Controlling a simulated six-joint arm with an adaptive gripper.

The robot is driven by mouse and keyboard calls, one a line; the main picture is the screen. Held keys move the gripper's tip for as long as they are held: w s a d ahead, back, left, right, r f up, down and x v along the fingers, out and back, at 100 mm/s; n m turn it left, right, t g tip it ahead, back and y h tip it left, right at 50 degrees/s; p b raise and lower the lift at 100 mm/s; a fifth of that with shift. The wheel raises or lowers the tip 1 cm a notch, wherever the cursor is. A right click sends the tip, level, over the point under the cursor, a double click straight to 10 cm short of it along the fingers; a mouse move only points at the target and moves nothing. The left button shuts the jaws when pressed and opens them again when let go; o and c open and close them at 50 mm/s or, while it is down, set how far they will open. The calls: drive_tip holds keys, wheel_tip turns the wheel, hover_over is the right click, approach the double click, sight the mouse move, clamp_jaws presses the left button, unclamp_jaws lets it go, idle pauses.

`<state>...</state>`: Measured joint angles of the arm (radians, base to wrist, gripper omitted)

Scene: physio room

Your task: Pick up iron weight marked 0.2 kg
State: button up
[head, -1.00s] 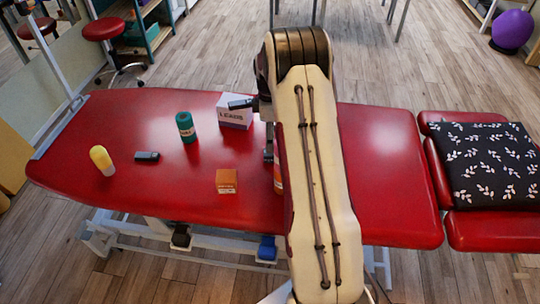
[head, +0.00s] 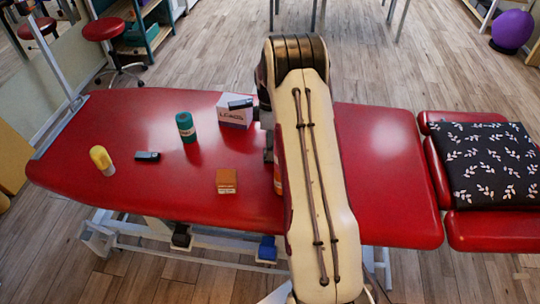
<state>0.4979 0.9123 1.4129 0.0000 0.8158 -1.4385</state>
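I cannot make out any marking reading 0.2 kg. A small dark block (head: 147,156) lies on the left part of the red treatment table (head: 385,190); it is too small to tell whether it is an iron weight. Another dark piece (head: 240,104) shows over the top of a white box (head: 234,117), and I cannot tell what it is. My gripper (head: 268,150) is mostly hidden behind my pale arm, with only a dark part showing at the arm's left edge, right of the white box. Its fingertips do not show clearly.
A yellow-topped bottle (head: 102,160), a green cylinder (head: 186,127) and an orange-brown box (head: 227,181) stand on the table. An orange item (head: 278,178) is mostly hidden behind my arm. A black patterned cushion (head: 487,163) lies at right. The table's front left is clear.

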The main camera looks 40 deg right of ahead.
drive_tip(key=shift+s+f, duration=0.1)
drive_tip(key=shift+f, duration=2.15)
drive_tip(key=c, duration=1.3)
